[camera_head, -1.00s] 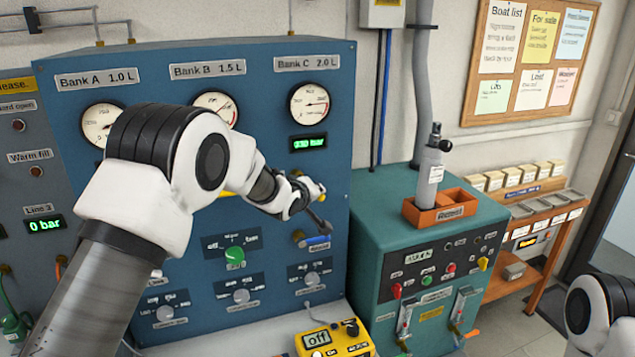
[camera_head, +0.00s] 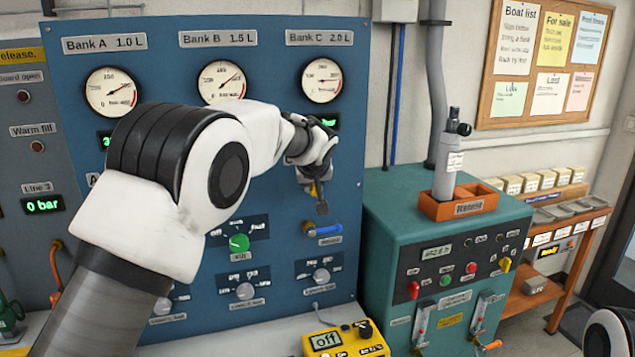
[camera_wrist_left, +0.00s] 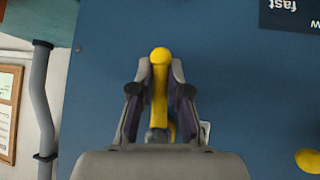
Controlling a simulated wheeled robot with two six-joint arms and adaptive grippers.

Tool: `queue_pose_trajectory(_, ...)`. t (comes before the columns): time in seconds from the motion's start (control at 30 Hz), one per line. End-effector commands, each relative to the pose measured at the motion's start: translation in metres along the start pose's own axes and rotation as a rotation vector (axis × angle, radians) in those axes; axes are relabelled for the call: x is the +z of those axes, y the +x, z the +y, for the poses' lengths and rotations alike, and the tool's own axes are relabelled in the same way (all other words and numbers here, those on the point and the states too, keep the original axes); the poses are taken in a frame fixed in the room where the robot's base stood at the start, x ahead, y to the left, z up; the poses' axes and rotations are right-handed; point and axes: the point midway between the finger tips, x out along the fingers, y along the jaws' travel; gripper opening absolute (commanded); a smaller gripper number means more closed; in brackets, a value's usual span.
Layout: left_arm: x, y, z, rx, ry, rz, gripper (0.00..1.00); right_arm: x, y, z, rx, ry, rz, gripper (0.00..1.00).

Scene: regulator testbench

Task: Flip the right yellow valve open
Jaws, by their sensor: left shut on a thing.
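The right yellow valve handle (camera_wrist_left: 160,90) is a slim yellow lever with a rounded end, under Bank C on the blue panel (camera_head: 345,160). In the left wrist view it lies lengthwise between the two fingers of my left gripper (camera_wrist_left: 160,88), which is shut on it. In the head view my left gripper (camera_head: 319,195) points down against the panel below the Bank C gauge (camera_head: 321,80) and hides most of the valve. Only a bit of yellow shows there. My right gripper is out of view; a piece of my right arm shows at the lower right corner.
A blue-handled valve (camera_head: 326,230) sits just below my left gripper. Another yellow handle (camera_wrist_left: 308,160) shows at the wrist view's edge. A green cabinet (camera_head: 400,215) stands right of the panel, and a yellow meter (camera_head: 345,342) lies in front.

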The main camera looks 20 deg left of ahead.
Motion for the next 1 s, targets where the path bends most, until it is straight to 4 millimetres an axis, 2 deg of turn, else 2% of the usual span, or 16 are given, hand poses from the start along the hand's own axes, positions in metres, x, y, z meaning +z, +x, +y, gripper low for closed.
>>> queue_pose_trajectory(0.2,0.0004,-0.0012,-0.0041,-0.060,0.060,-0.018,0.00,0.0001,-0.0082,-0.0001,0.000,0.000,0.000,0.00)
queue_pose_trajectory(0.77,0.0017,-0.0004,-0.0064,-0.085,0.084,-0.025,0.00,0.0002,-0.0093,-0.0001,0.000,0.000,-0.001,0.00)
queue_pose_trajectory(0.8,0.0018,-0.0004,-0.0064,-0.085,0.084,-0.025,0.27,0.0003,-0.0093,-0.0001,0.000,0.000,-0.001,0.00)
queue_pose_trajectory(0.83,0.0017,-0.0004,-0.0064,-0.085,0.084,-0.025,0.37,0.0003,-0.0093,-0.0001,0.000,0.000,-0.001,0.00)
queue_pose_trajectory(0.87,0.0017,-0.0004,-0.0064,-0.084,0.084,-0.025,0.42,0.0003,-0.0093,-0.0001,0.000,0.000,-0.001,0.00)
queue_pose_trajectory(1.0,0.0013,-0.0006,-0.0063,-0.084,0.083,-0.024,0.42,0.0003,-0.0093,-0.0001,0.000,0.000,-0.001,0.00)
